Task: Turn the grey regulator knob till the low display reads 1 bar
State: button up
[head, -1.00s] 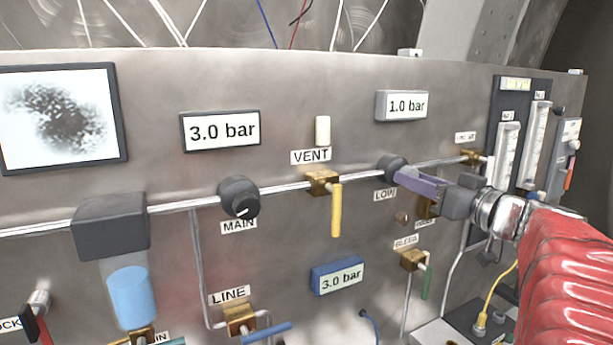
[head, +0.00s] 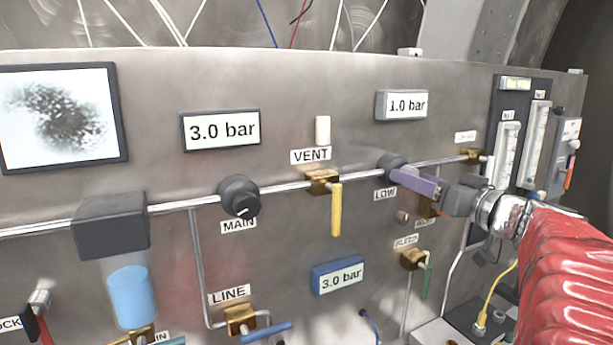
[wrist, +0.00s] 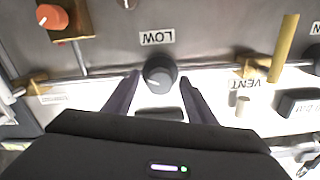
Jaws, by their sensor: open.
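The grey LOW regulator knob (head: 391,166) sits on the pipe below the low display (head: 402,105), which reads 1.0 bar. In the wrist view the knob (wrist: 160,73) lies between the tips of my gripper (wrist: 158,88), with its LOW label beyond it. The fingers are open, one on each side, with a visible gap to the knob. In the head view my gripper (head: 400,178) reaches the knob from the right, and its purple fingers hide part of it.
The MAIN knob (head: 240,197) and a display reading 3.0 bar (head: 221,129) are to the left. The yellow VENT handle (head: 336,209) hangs left of my gripper. A brass BLEED valve (head: 411,259) is below. An orange knob (wrist: 52,17) shows in the wrist view.

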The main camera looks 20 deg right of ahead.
jog(key=shift+s, duration=0.15)
jog(key=s, duration=1.3)
jog(key=shift+s+d, duration=0.15)
jog(key=shift+s, duration=0.1)
jog(key=shift+f, duration=0.1)
